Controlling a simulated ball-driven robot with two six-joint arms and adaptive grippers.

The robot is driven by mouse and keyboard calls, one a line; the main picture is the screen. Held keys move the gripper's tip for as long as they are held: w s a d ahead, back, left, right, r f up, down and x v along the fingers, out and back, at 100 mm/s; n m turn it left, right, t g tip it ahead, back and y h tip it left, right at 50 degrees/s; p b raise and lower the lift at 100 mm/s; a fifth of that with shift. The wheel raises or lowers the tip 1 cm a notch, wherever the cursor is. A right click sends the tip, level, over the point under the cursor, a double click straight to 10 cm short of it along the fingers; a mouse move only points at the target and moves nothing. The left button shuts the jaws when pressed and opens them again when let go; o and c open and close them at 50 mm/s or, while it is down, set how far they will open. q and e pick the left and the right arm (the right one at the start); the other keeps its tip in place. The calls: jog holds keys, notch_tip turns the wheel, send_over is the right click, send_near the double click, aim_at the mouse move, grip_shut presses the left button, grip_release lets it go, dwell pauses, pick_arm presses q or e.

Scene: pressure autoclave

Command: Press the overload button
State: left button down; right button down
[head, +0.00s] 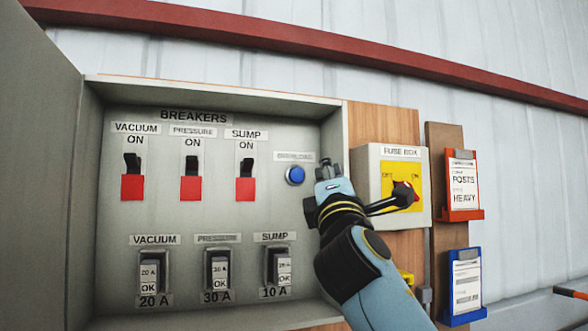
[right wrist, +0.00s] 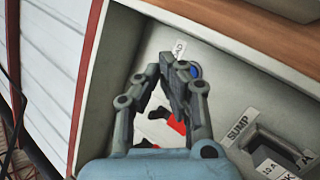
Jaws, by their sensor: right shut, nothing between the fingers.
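The overload button (head: 295,175) is a round blue button in a pale ring, under a small blurred label at the right side of the open breaker panel. My right gripper (head: 326,168) is shut and empty, just to the right of the button in the head view. In the right wrist view the blue button (right wrist: 195,71) shows partly behind the closed fingertips (right wrist: 172,72). I cannot tell how far the fingertips are from it; no contact is visible. My left gripper is not in view.
Three breaker levers (head: 190,165) stand up at ON, left of the button. Several rating modules, such as the sump one (head: 278,265), sit below. The panel's right wall (head: 334,135) is close to my gripper. A fuse box (head: 365,185) with a red switch stands beyond it.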

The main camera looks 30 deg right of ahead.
aim_at(297, 175)
jog(key=shift+r, duration=0.15)
jog(key=shift+w, duration=0.1)
jog(key=w+d+b, duration=0.2)
jog(key=w+b, duration=0.1)
jog(key=w, duration=0.5)
jog(key=shift+w, duration=0.2)
dwell(0.5)
jog(key=shift+w+b, duration=0.2)
jog(key=shift+b, duration=0.1)
dwell(0.8)
jog(key=shift+w+d, duration=0.15)
jog(key=shift+w, duration=0.1)
